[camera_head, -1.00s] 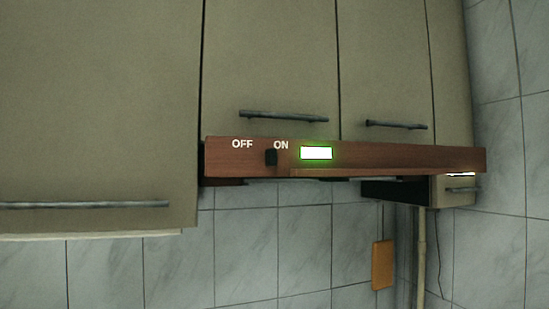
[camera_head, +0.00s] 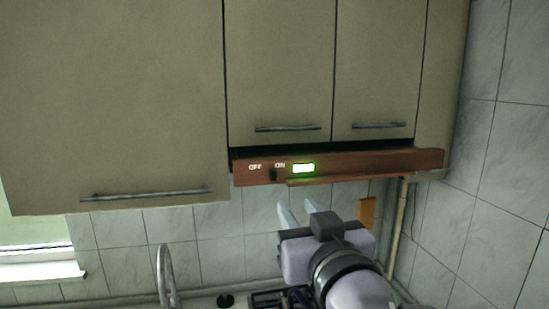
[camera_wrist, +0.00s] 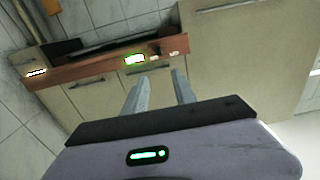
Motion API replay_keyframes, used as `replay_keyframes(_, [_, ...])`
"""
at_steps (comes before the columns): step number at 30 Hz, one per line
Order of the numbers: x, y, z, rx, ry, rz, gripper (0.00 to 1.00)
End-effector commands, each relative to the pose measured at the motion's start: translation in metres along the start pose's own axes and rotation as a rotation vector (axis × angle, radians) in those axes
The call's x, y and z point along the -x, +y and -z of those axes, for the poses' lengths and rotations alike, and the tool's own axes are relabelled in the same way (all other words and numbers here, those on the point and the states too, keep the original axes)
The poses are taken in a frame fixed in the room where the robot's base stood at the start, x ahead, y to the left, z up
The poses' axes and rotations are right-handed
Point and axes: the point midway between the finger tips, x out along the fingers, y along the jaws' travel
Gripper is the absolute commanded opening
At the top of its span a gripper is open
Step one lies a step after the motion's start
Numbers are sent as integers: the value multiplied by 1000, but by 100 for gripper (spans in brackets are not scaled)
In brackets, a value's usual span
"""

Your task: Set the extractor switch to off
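The extractor hood has a brown wooden front panel (camera_head: 370,163) under the wall cabinets. Its small black switch (camera_head: 273,174) sits below and beside the ON label, right of the OFF label. A rectangular light (camera_head: 303,168) right of it glows green-white. My gripper (camera_head: 298,208) is below the panel, a little right of the switch, with its two fingers apart and nothing between them. In the wrist view the panel (camera_wrist: 90,65) appears upside down beyond the open fingers (camera_wrist: 160,77). No contact with the switch shows.
Beige cabinets (camera_head: 125,100) with grey handles hang above and left of the hood. A tap (camera_head: 166,275) stands at the bottom left, near a window sill. A tiled wall (camera_head: 505,170) and a pipe (camera_head: 399,215) are at the right.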

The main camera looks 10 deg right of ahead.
Motion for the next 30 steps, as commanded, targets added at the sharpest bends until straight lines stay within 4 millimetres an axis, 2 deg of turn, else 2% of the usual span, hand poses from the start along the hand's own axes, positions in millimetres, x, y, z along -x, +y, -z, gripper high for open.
replay_keyframes(2, [-18,0,-5,0,-8,0,33])
replay_keyframes(9, [-92,0,-4,-1,-9,1,33])
replay_keyframes(15, [-140,0,-4,-2,-7,0,33])
replay_keyframes(21, [-162,0,-5,-2,-6,1,33])
replay_keyframes(30, [-164,0,-5,-2,-5,1,33])
